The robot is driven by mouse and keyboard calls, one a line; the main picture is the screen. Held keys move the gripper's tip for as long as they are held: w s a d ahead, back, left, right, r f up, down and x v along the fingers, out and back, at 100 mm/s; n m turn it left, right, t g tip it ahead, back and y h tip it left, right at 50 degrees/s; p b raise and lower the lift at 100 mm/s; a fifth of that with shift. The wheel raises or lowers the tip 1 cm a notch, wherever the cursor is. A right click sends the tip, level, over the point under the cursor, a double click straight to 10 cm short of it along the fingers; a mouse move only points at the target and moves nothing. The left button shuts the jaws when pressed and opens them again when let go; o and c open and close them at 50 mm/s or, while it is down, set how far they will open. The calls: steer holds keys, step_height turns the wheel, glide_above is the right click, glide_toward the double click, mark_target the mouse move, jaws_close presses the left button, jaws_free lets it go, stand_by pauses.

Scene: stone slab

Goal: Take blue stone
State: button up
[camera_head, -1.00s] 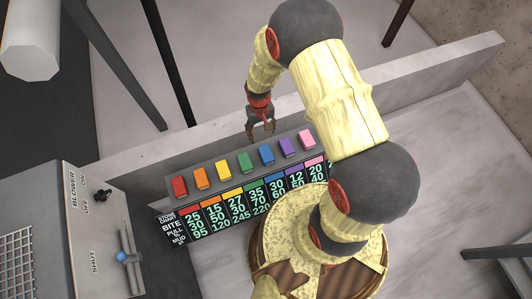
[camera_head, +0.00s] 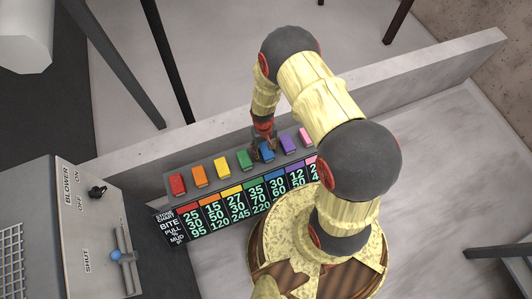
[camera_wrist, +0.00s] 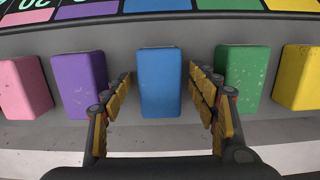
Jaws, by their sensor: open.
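The blue stone (camera_head: 267,153) is a small upright block in a row of coloured stones on a grey slab (camera_head: 182,167). In the wrist view the blue stone (camera_wrist: 159,82) stands in the middle of the picture. My gripper (camera_head: 265,146) is at the blue stone in the head view and partly covers it. In the wrist view my gripper (camera_wrist: 160,92) is open, with one finger on each side of the blue stone. Gaps show between the fingers and the stone.
A purple stone (camera_wrist: 80,84) and a green stone (camera_wrist: 243,80) flank the blue one closely, just outside the fingers. Pink, yellow, orange and red stones (camera_head: 178,184) also stand in the row. A number chart (camera_head: 240,206) lies in front, and a low wall (camera_head: 400,83) runs behind.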

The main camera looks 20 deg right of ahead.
steer(key=shift+f, duration=0.2)
stand_by(0.6)
steer(key=shift+c, duration=1.3)
steer(key=c, duration=1.1)
steer(key=shift+c, duration=0.3)
